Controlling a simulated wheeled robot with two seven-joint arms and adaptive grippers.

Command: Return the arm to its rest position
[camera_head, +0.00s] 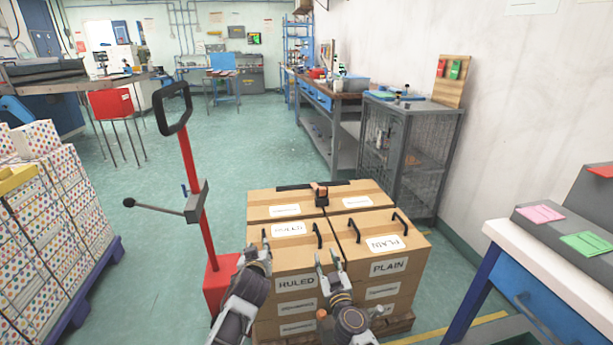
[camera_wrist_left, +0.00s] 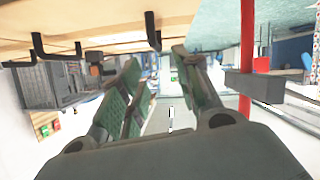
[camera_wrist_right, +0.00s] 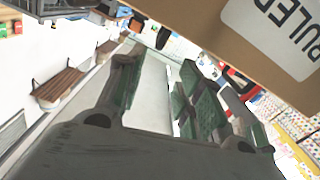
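My left gripper (camera_head: 262,250) is in front of the left side of the stacked cartons, near the top left box's front edge. In the left wrist view its green-padded fingers (camera_wrist_left: 155,80) stand apart with nothing between them. My right gripper (camera_head: 328,262) is in front of the stack, near the seam between the two front boxes. In the right wrist view its fingers (camera_wrist_right: 160,85) are apart and empty. The front left carton (camera_head: 295,268) reads "RULED" and the front right carton (camera_head: 390,250) reads "PLAIN". Both have black handles on top.
The cartons stand on a wooden pallet (camera_head: 400,325). A red pallet jack (camera_head: 192,170) is just left of them. A pallet of dotted boxes (camera_head: 60,240) is at the left. A white-topped bench (camera_head: 545,260) is at the right. The green floor (camera_head: 245,130) behind is mostly clear.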

